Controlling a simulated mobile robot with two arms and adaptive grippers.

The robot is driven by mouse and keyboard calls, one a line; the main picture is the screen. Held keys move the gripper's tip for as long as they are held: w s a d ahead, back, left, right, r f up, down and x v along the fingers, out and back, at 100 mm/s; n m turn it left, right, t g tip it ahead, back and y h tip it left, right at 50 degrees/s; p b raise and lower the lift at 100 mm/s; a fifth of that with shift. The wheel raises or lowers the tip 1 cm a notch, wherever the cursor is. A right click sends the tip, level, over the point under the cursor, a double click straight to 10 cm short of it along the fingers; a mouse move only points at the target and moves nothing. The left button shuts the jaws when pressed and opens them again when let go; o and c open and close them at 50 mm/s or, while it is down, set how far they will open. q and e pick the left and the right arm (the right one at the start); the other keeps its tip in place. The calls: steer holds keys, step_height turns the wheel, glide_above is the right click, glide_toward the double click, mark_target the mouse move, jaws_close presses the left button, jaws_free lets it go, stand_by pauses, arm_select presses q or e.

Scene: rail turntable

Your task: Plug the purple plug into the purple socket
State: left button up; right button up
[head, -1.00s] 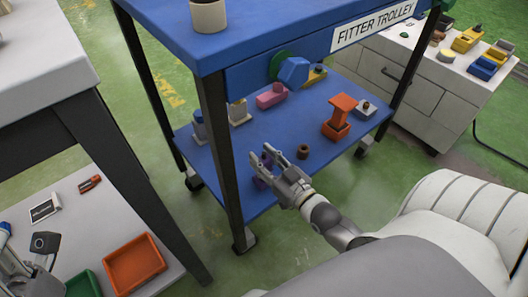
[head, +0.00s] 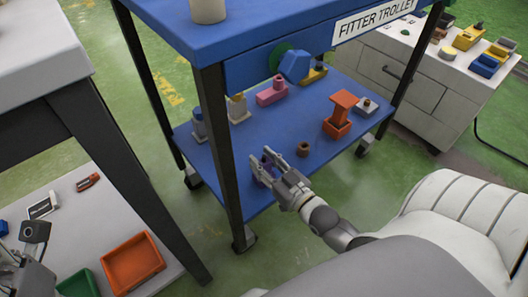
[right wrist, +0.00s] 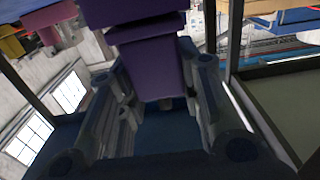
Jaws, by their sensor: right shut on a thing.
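My right gripper (head: 271,164) is low over the near end of the trolley's blue lower shelf (head: 235,160). It is shut on a purple plug (head: 262,171), which is partly hidden by the fingers in the head view. In the right wrist view the purple plug (right wrist: 152,65) fills the space between the two fingers, with a wider purple part (right wrist: 125,10) above it. I cannot tell a separate purple socket from the plug, nor whether they touch. What seems to be my left gripper (head: 35,235) is at the lower left edge, its fingers unclear.
The shelf also holds a brown ring (head: 303,148), an orange block (head: 338,122), a pink block (head: 271,93) and grey pieces (head: 198,123). A dark trolley leg (head: 220,150) stands left of my right gripper. An orange tray (head: 132,262) lies at lower left.

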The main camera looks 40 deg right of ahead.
steer(key=shift+f, duration=0.3)
steer(key=o, duration=1.1)
steer(key=shift+o, duration=0.2)
steer(key=s+d, duration=0.1)
steer(key=s, duration=1.1)
steer(key=shift+r, duration=0.1)
